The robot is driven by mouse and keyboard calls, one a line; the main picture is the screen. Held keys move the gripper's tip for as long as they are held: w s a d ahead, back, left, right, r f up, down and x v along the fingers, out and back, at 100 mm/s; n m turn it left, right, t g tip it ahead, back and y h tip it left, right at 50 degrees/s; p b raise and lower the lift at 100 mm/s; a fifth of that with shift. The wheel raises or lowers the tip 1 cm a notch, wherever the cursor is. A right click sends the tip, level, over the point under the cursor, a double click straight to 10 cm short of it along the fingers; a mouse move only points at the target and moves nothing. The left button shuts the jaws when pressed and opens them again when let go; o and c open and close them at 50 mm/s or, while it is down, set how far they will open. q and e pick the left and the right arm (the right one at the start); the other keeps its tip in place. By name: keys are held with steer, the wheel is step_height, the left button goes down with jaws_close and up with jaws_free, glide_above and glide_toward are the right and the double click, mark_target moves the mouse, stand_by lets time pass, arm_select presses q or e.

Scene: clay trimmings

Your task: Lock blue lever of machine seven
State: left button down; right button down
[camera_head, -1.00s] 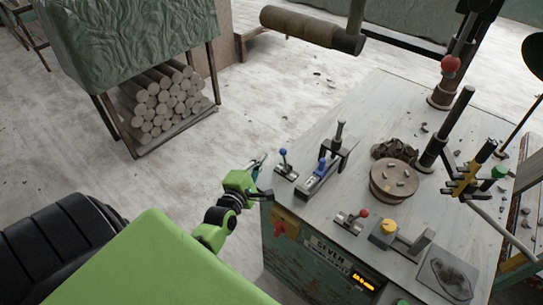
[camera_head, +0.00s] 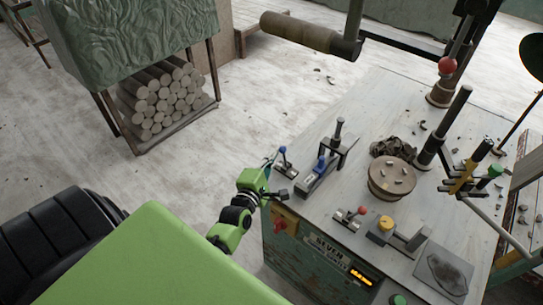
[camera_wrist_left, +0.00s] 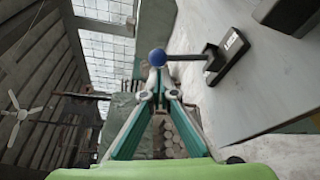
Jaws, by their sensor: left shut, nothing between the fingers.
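Machine seven is the bench (camera_head: 320,252) with a plate reading SEVEN on its front. Its blue lever (camera_head: 283,150) has a blue ball knob on a short stem, standing at the bench's left edge. In the left wrist view the blue knob (camera_wrist_left: 157,57) is just beyond my fingertips, its stem running right to a dark base with a pale label. My left gripper (camera_head: 272,160) is beside the lever at the bench edge, shut and empty. Its fingertips (camera_wrist_left: 158,94) are close to the knob; I cannot tell whether they touch it. My right gripper is not in view.
A toggle clamp with a blue part (camera_head: 321,163) stands just right of the lever. A red-knobbed lever (camera_head: 361,211), a yellow knob (camera_head: 386,224) and a round turntable (camera_head: 391,180) are farther right. A red switch (camera_head: 280,226) is on the bench front.

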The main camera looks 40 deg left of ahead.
arm_select(q)
steer(key=shift+d+r+m, duration=0.1)
steer(key=shift+d+m, duration=0.2)
steer(key=shift+m, duration=0.1)
steer(key=shift+d+m+t+b, duration=0.35)
steer(key=shift+d+m, duration=0.1)
steer(key=shift+m, duration=0.25)
steer(key=d+m+b, duration=0.1)
steer(key=d+m+t, duration=0.1)
steer(key=m, duration=0.1)
steer(key=shift+s+r+b, duration=0.1)
steer(key=shift+s+b, duration=0.05)
steer(key=shift+b, duration=0.2)
steer(key=shift+d+r+y, duration=0.1)
steer(key=shift+y, duration=0.2)
